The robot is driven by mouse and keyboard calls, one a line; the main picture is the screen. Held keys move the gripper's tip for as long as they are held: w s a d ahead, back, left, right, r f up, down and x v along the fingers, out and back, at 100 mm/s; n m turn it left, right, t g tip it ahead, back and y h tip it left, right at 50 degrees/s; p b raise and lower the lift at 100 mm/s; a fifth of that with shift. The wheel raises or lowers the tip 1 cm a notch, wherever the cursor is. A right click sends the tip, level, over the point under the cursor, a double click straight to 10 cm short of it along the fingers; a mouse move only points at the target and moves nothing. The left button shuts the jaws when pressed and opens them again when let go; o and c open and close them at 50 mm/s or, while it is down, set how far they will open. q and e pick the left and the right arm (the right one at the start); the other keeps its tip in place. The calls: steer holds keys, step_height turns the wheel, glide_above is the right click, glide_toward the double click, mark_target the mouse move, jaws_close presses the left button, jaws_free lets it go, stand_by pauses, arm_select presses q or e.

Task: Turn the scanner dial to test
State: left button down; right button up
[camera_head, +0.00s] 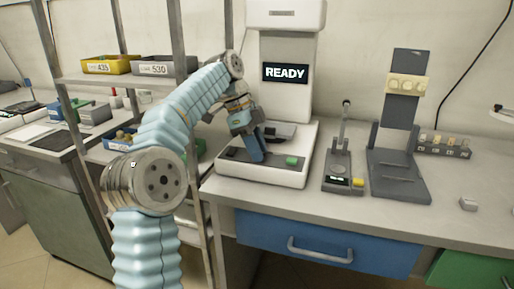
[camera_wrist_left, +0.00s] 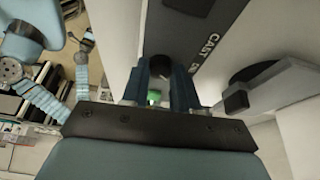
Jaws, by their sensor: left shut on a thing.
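The scanner (camera_head: 290,75) is a tall white machine at the back of the bench, and its screen (camera_head: 285,73) reads "READY". Its base has a dark front panel (camera_head: 232,158) with a green button (camera_head: 291,160) at the right. My left gripper (camera_head: 258,157) reaches down onto this panel, left of the button, shut on the scanner dial. The dial is hidden by the fingers in the head view. In the left wrist view the two fingers of my left gripper (camera_wrist_left: 162,80) stand close together, with a dark round part and something green between them. My right gripper is not in view.
A small grey device (camera_head: 338,170) with a lever and a dark stand (camera_head: 398,175) are to the right of the scanner. A metal shelf with yellow (camera_head: 106,66) and grey (camera_head: 165,68) bins stands left. The bench front at right is mostly clear.

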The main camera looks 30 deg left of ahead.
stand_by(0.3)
arm_select(q)
steer(key=c, duration=0.9)
jaws_free()
steer(key=shift+o, duration=0.2)
